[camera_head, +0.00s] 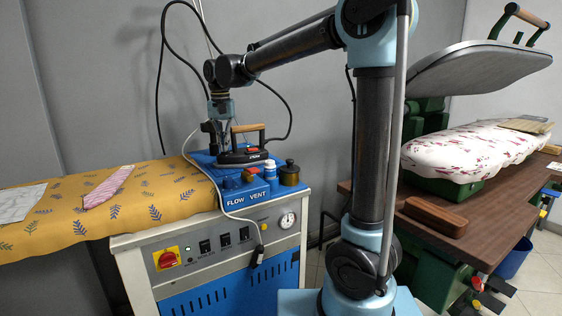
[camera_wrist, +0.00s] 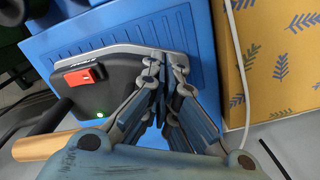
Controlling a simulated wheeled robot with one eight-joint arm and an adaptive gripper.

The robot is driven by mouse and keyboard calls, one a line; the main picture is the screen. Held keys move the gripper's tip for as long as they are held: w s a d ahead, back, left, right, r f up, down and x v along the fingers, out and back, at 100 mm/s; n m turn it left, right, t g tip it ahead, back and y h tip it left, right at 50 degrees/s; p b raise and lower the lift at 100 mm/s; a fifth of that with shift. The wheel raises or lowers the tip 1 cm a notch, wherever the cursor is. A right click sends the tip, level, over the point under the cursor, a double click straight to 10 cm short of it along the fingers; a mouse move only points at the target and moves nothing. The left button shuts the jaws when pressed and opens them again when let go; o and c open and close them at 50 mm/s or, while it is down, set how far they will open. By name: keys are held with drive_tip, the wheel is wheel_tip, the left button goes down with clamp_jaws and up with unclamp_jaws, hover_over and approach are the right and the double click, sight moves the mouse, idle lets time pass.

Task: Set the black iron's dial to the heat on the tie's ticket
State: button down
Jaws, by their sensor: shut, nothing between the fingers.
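The black iron (camera_head: 243,158), with a wooden handle, rests on the blue top of the ironing unit in the head view. In the wrist view the iron's dark body (camera_wrist: 120,82) shows a red switch (camera_wrist: 82,76) and a lit green lamp. My gripper (camera_wrist: 165,72) is shut and empty, its fingers over the iron's side edge; I cannot tell if they touch it. The dial cannot be made out. The pink striped tie (camera_head: 108,188) lies on the yellow patterned board (camera_head: 165,200). A small pale patch at its upper end may be the ticket, too small to read.
A white cable (camera_head: 214,185) hangs over the unit's front. A printed sheet (camera_head: 20,203) lies at the board's left. A press (camera_head: 470,150) stands on the right-hand table.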

drive_tip(key=shift+s+a+f, duration=0.25)
drive_tip(key=shift+s+a, duration=0.15)
drive_tip(key=shift+a, duration=0.3)
drive_tip(key=shift+s, duration=0.25)
drive_tip(key=shift+w+a+r, duration=0.15)
drive_tip(key=shift+w+r, duration=0.1)
drive_tip(key=shift+r, duration=0.15)
drive_tip(key=shift+w+r, duration=0.4)
drive_tip(key=shift+w, duration=0.25)
drive_tip(key=shift+s+d+r, duration=0.1)
drive_tip(key=shift+s+r, duration=0.1)
drive_tip(key=shift+r, duration=0.5)
drive_tip(key=shift+s+d+r, duration=0.1)
drive_tip(key=shift+s+r, duration=0.1)
drive_tip(key=shift+r, duration=0.5)
drive_tip(key=shift+s+r, duration=0.2)
drive_tip(key=shift+r, duration=0.5)
